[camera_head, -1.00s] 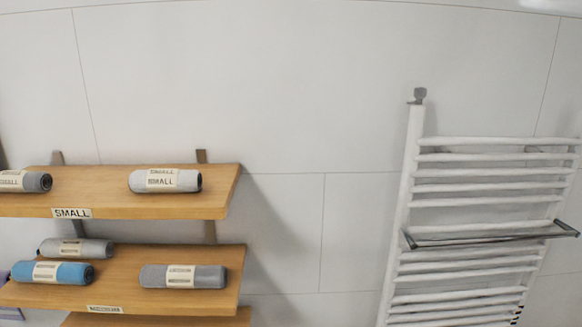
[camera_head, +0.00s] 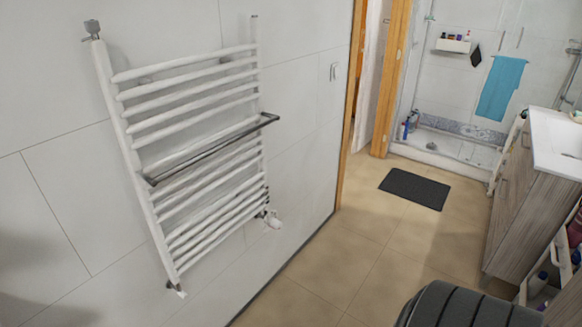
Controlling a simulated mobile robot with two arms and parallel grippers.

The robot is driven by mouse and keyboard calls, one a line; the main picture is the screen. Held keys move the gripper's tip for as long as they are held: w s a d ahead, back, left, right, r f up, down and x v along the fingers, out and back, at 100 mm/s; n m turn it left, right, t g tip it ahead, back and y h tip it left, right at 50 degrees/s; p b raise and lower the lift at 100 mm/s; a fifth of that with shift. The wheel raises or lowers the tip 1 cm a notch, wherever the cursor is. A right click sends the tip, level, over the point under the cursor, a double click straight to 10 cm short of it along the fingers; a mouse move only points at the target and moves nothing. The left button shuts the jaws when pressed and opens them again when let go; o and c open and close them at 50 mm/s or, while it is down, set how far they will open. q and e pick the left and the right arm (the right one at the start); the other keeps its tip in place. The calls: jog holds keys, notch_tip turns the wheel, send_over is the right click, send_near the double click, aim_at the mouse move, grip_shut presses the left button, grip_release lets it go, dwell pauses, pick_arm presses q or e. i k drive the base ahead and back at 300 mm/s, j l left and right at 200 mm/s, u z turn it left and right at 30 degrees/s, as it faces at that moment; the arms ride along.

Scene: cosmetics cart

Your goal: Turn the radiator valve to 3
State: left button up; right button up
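The white towel radiator (camera_head: 190,150) hangs on the tiled wall in the left half of the head view. A small white valve knob (camera_head: 273,219) sticks out at its lower right corner, just above the floor. The knob is too small for any number or setting to be read. A small white fitting (camera_head: 178,290) shows at the lower left corner, and a grey fitting (camera_head: 91,28) at the upper left. Neither of my grippers shows in the view.
Tan tiled floor (camera_head: 335,265) lies open right of the radiator. A dark grey striped rounded object (camera_head: 465,308) stands at the bottom right. A wood vanity (camera_head: 518,205) lines the right side. A dark mat (camera_head: 415,188) lies before the shower.

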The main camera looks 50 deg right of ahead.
aim_at(274, 223)
jog(key=z, duration=1.45)
jog(key=i+l+u, duration=0.5)
jog(key=i, duration=0.25)
jog(key=i+l+u, duration=0.5)
jog(key=i+l, duration=0.2)
